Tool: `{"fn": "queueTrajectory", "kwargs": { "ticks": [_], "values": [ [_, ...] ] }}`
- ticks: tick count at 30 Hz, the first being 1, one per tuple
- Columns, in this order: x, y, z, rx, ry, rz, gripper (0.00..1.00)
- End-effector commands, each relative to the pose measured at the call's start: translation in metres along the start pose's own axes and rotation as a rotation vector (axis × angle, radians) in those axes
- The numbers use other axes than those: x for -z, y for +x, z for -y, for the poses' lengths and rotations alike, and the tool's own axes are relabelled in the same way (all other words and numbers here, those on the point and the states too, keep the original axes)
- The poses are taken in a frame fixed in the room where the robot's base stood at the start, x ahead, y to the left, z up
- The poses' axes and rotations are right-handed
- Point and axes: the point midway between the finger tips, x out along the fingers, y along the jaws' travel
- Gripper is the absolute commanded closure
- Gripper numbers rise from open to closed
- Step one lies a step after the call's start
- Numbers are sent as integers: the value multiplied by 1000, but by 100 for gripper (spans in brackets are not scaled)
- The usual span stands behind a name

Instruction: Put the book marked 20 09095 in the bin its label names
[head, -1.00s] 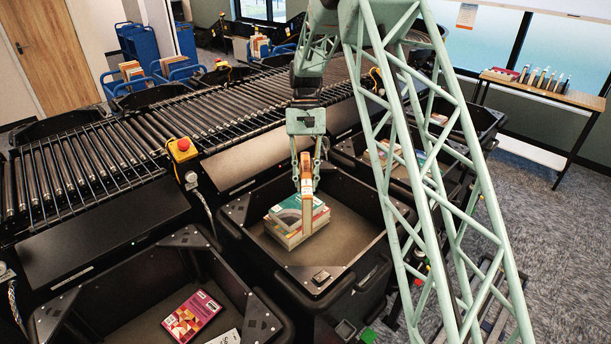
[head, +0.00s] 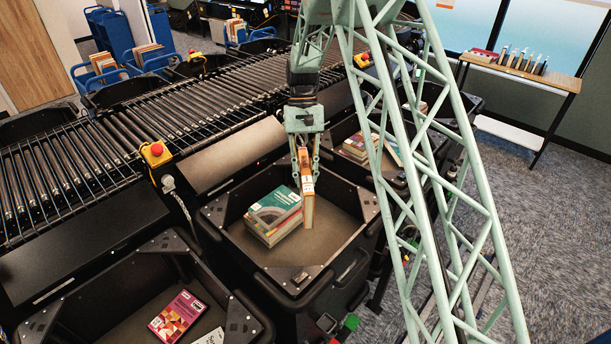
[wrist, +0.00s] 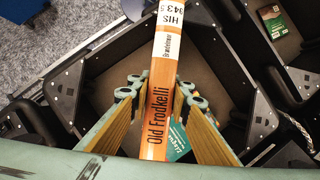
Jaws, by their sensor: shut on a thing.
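My gripper (head: 306,188) is shut on an orange book (head: 308,212), held upright with its spine facing the wrist camera. The book hangs over the middle black bin (head: 345,262), just right of a stack of books (head: 272,216) inside it. The stack has a teal cover on top and is partly hidden in the wrist view.
The left bin (head: 228,292) holds a red patterned book (head: 178,316) and a white sign at its edge. A right bin holds several books (head: 358,148) behind my arm frame. The roller conveyor (head: 130,125) runs behind the bins. The middle bin's floor is clear right of the stack.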

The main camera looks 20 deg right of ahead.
Motion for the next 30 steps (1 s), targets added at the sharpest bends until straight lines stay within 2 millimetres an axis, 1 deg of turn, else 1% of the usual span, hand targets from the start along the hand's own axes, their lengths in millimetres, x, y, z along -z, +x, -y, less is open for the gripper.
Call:
{"fn": "queueTrajectory", "kwargs": {
  "ticks": [11, 17, 23, 30],
  "values": [
    [0, 0, 0, 0, 0, -1, 100],
    [2, 3, 0, 0, 0, 0, 100],
    [5, 12, 0, 0, 0, 0, 100],
    [12, 28, 0, 0, 0, 0, 100]
  ]
}}
